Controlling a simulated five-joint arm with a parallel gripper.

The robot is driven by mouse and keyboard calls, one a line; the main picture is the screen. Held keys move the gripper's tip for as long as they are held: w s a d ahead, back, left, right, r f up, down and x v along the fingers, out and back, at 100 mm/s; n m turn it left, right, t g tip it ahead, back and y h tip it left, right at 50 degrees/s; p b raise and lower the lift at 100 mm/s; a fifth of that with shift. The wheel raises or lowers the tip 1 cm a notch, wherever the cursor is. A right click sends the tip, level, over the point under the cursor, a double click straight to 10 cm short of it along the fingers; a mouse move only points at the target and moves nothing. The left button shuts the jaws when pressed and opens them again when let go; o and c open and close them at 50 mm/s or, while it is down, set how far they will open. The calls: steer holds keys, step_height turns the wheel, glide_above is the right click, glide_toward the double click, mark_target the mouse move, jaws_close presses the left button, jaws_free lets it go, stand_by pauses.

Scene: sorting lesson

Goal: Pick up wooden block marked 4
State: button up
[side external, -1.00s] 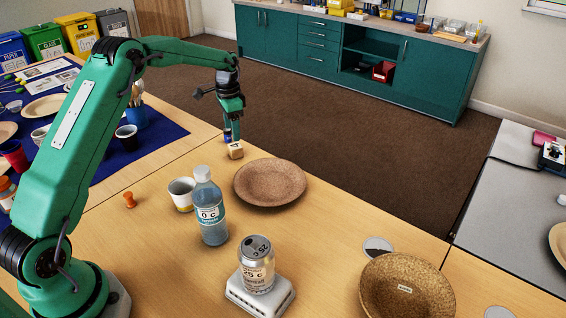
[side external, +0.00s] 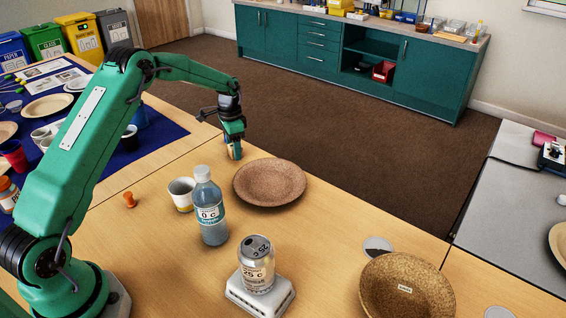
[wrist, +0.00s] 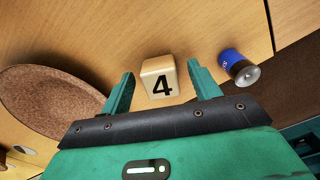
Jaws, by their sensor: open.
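The wooden block marked 4 (wrist: 159,78) is a small pale cube with a black 4 on the face toward me in the wrist view. It lies between the two fingers of my gripper (wrist: 158,88), with a visible gap on each side. In the side view my gripper (side external: 234,148) is low at the table, and its fingers mostly hide the block (side external: 232,153). My gripper is open and holds nothing.
A blue battery (wrist: 238,68) lies just outside the finger on the right in the wrist view. A brown cork plate (side external: 270,183) is close on the other side. A bottle (side external: 210,208), a cup (side external: 181,193) and a can (side external: 257,262) stand nearer the camera. The table's far edge is close.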

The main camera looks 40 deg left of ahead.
steer(key=shift+f, duration=0.3)
steer(key=c, duration=1.1)
steer(key=shift+o, duration=0.2)
steer(key=shift+r, duration=0.1)
steer(key=shift+r, duration=0.75)
step_height(320, 180, up, 2)
steer(key=shift+r, duration=0.2)
steer(key=s+d+r, duration=0.3)
steer(key=d+r, duration=0.4)
steer(key=d, duration=0.4)
steer(key=shift+d, duration=0.15)
